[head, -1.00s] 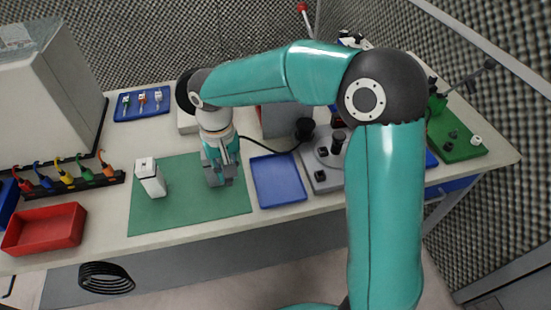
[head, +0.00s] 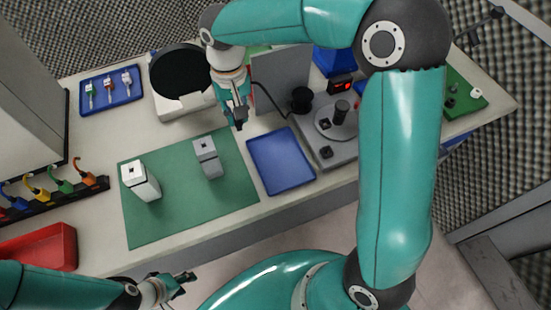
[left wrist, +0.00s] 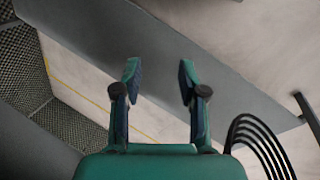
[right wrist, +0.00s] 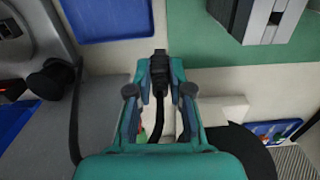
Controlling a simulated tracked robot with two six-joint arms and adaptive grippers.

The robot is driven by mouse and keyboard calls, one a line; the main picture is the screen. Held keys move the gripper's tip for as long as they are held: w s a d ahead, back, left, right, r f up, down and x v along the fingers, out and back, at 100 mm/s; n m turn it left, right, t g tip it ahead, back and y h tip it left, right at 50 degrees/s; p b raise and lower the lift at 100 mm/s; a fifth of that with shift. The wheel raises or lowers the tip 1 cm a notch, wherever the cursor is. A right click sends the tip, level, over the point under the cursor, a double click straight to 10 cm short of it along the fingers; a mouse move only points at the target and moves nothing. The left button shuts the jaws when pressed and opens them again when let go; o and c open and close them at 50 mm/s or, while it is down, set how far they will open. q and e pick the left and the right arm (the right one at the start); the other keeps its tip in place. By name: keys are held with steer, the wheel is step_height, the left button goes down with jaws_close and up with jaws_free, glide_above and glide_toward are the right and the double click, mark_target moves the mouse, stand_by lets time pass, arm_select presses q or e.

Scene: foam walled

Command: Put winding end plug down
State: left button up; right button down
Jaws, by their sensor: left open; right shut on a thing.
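My right gripper (head: 238,115) is shut on a black plug, taken to be the winding end plug (right wrist: 160,64), with a black lead running back between the fingers. It holds the plug near the back right edge of the green mat, left of the blue tray (head: 281,162). In the right wrist view the plug sticks out past the fingertips (right wrist: 161,82). I cannot tell how high it is above the table. My left gripper (head: 178,284) is open and empty in front of the table; in the left wrist view its fingers (left wrist: 160,75) are apart over the floor.
A grey block (head: 207,157) and a white block (head: 140,180) stand on the green mat (head: 180,215). The blue tray is empty. A grey instrument with black knobs (head: 330,125) stands right of it. A round black-topped unit (head: 180,75) is behind. A red bin (head: 45,248) is at left.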

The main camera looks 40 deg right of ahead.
arm_select(q)
steer(key=o, duration=0.4)
arm_select(e)
steer(key=shift+s+d+r, duration=0.1)
steer(key=shift+s+d, duration=0.05)
steer(key=shift+d, duration=0.15)
arm_select(q)
steer(key=shift+o, duration=0.3)
steer(key=shift+f, duration=0.1)
arm_select(e)
steer(key=shift+s+d+r+n, duration=0.1)
steer(key=shift+r+n, duration=0.15)
steer(key=shift+n, duration=0.05)
steer(key=s+d+r+n+b, duration=0.2)
steer(key=s+r+n, duration=0.2)
steer(key=r+n, duration=0.4)
step_height(320, 180, up, 4)
steer(key=n+b, duration=0.1)
steer(key=n, duration=0.9)
glide_above(279, 159)
arm_select(q)
step_height(279, 159, down, 4)
steer(key=shift+f+b, duration=0.15)
steer(key=shift+b, duration=0.6)
arm_select(e)
step_height(279, 159, down, 19)
steer(key=shift+f, duration=0.1)
